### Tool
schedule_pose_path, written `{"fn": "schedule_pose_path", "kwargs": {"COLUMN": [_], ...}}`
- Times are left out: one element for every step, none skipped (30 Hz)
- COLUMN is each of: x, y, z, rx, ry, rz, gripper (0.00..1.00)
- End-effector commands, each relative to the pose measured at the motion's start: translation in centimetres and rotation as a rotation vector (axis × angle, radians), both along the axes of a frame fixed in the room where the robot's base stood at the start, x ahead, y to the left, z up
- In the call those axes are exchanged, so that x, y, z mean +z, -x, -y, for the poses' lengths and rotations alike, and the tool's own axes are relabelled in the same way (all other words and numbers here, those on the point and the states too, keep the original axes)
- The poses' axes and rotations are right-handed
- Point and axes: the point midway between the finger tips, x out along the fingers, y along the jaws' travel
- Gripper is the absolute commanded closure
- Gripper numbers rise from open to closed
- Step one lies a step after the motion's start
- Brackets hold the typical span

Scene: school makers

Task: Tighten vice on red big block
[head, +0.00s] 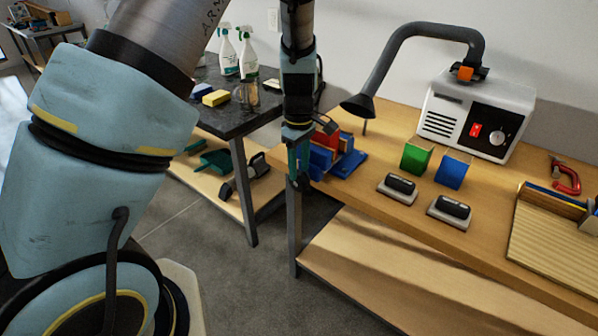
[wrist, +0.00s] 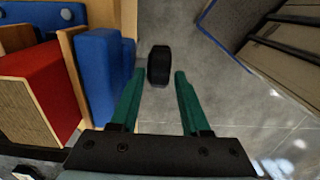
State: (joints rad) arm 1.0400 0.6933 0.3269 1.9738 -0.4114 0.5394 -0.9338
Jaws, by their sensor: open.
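The red big block (wrist: 38,95) sits between wooden faces in the blue vice (wrist: 104,70), at the left of the wrist view. In the head view the red block (head: 327,139) is partly hidden, and the blue vice (head: 349,163) stands at the near left corner of the wooden bench. A black knob (wrist: 159,65), which looks like the vice's handle end, shows between the tips of my green fingers. My gripper (wrist: 159,74) is open, with a finger on either side of the knob and visible gaps. In the head view my gripper (head: 298,172) hangs beside the vice, pointing down.
Green (head: 417,155) and blue (head: 453,170) blocks stand on the wooden bench (head: 400,235), with two black-topped erasers (head: 398,188) before them. A fume extractor (head: 478,112) stands behind. A dark table (head: 225,120) is at the left. Floor lies below my gripper.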

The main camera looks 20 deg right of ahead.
Motion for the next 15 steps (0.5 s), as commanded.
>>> {"fn": "schedule_pose_path", "kwargs": {"x": [-0.7, -1.1, -1.6, -1.8, -2.1, -2.4, -2.6, -2.7, -2.8, -2.9, -2.9, -2.9, -3.0, -2.9, -2.9], "y": [0.0, 0.0, 0.0, 0.0, 0.0, 0.0, 0.0, 0.0, 0.0, 0.0, 0.0, 0.0, 0.0, 0.0, 0.0], "z": [-0.1, -0.1, -0.1, -0.1, 0.0, 0.0, 0.0, 0.0, 0.0, 0.0, 0.0, 0.0, 0.0, 0.0, 0.0], "rx": [0.001, 0.001, 0.001, 0.001, 0.001, 0.000, 0.000, 0.000, 0.000, 0.000, -0.001, -0.001, -0.001, -0.001, -0.001], "ry": [-0.003, -0.003, -0.003, -0.002, -0.001, 0.000, 0.000, 0.000, 0.000, 0.000, 0.001, 0.001, 0.001, 0.001, 0.001], "rz": [-0.001, -0.001, -0.001, -0.001, 0.000, -0.001, -0.001, -0.001, 0.000, 0.000, 0.000, 0.000, 0.000, 0.000, 0.000], "gripper": [0.54, 0.54, 0.54, 0.54, 0.54, 0.54, 0.54, 0.54, 0.54, 0.54, 0.54, 0.54, 0.54, 0.54, 0.54]}}
